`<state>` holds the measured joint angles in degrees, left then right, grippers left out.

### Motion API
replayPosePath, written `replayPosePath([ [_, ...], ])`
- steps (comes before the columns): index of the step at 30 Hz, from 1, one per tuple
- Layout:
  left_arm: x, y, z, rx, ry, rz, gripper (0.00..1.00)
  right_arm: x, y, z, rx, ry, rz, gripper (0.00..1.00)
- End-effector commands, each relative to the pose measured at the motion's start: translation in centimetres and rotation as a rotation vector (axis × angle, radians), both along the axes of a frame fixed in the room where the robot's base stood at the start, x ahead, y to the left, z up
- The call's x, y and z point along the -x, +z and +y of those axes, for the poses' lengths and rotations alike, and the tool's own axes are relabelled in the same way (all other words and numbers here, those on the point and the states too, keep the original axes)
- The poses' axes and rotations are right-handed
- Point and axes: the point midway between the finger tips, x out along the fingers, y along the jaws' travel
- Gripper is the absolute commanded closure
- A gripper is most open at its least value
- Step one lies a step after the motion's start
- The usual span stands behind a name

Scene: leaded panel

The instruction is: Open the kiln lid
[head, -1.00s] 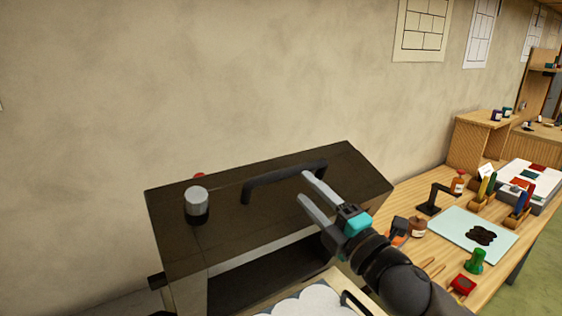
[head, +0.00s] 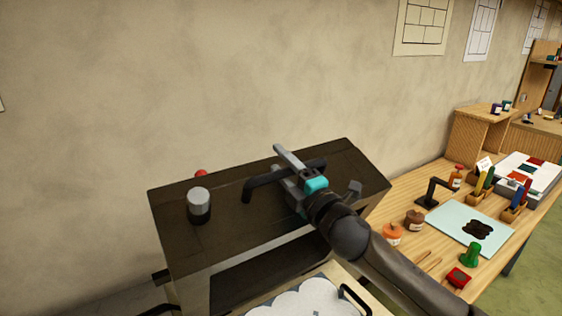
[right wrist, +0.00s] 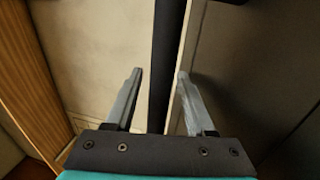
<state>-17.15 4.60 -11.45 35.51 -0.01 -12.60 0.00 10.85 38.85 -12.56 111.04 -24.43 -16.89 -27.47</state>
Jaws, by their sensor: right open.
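The kiln (head: 184,270) is a dark box with a pale edge, standing against the wall. Its dark lid panel (head: 230,222) slopes, with a dark opening (head: 262,278) below it. A black bar handle (head: 262,184) is fixed to the panel. My right gripper (head: 276,160) is open at this handle, its fingers on either side of the bar. In the right wrist view the dark bar (right wrist: 166,50) runs between the two open fingers (right wrist: 159,78). Contact cannot be told. My left gripper is not in view.
A grey-topped knob (head: 199,203) stands on the kiln's left. A pale tray-like part (head: 300,300) with a black handle (head: 355,298) is in front. The wooden bench (head: 405,200) to the right holds jars, a pale mat (head: 455,226) and tools. The wall rises behind.

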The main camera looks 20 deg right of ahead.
Motion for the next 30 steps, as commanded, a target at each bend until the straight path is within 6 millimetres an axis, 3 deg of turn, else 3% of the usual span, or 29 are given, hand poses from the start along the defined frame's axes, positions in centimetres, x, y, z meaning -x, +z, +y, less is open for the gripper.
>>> replayPosePath([
  [8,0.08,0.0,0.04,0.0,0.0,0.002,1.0,-0.1,0.0,0.02,0.0,0.0,0.0,0.45],
  [23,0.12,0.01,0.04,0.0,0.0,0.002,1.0,-0.08,-0.01,0.01,0.0,0.0,0.001,1.0],
  [30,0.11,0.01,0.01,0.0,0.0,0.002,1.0,-0.08,-0.03,0.01,0.0,0.0,0.001,1.0],
])
